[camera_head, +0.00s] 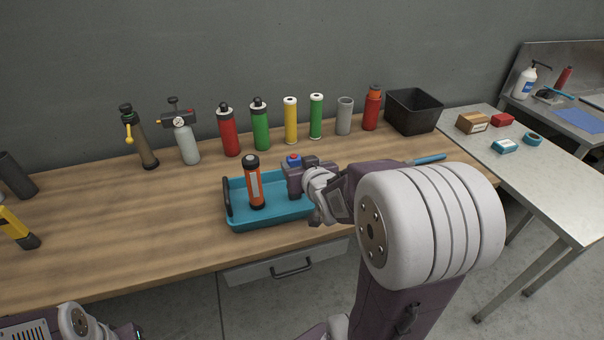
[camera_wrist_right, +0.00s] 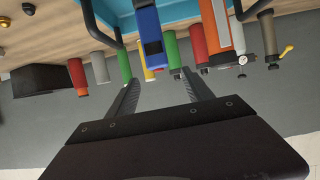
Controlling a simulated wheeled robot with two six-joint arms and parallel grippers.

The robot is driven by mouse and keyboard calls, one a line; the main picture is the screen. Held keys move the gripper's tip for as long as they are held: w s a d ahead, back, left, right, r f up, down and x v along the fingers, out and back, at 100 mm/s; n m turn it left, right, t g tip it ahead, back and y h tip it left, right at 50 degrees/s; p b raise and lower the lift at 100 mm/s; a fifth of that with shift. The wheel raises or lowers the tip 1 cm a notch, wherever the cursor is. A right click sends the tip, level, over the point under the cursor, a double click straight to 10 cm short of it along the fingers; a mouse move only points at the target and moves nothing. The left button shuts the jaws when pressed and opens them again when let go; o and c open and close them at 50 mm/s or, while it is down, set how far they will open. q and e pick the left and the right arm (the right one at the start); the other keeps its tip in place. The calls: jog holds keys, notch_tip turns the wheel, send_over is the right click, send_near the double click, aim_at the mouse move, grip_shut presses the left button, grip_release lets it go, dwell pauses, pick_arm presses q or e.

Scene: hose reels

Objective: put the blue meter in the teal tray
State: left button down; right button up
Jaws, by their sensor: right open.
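The teal tray (camera_head: 268,222) sits on the wooden bench, and its right end is hidden behind my right arm. An orange cylinder with black ends (camera_head: 254,185) stands upright in its left part. The blue meter (camera_wrist_right: 150,28) shows in the right wrist view against the teal tray (camera_wrist_right: 115,14), beyond my fingertips. In the head view its blue top (camera_head: 293,161) shows at the tray's back right, partly hidden; I cannot tell whether its base rests on the tray floor. My right gripper (camera_wrist_right: 158,76) is open and empty, with its fingers pointing toward the meter. My left gripper is out of view.
Several cylinders and bottles, including a red bottle (camera_head: 371,108), stand in a row along the back. A black bin (camera_head: 414,111) is at the back right. A yellow and black tool (camera_head: 17,228) lies at the left.

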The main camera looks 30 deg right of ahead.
pick_arm(q)
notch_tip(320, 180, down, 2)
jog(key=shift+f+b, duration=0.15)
jog(key=shift+b, duration=0.4)
pick_arm(e)
jog(key=shift+s+r, duration=0.2)
jog(key=shift+s, duration=0.5)
jog(key=s+a+f+g, duration=0.1)
jog(key=a+f+g, duration=0.1)
jog(key=f, duration=0.2)
jog(key=s+a+f+g+y, duration=0.1)
jog(key=s+a+f+g, duration=0.1)
jog(key=f, duration=0.2)
jog(key=s+a+f+n+g+y, duration=0.1)
jog(key=s+a+f+g, duration=0.1)
jog(key=a+f, duration=0.1)
jog(key=shift+f, duration=0.9)
jog(key=s+a+f+n+g+y, duration=0.2)
jog(key=s+a+f+g, duration=0.45)
jog(key=s, duration=0.35)
pick_arm(q)
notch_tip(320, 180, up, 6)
jog(key=p, duration=0.6)
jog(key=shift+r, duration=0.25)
pick_arm(e)
notch_tip(320, 180, up, 6)
jog(key=shift+s, duration=0.4)
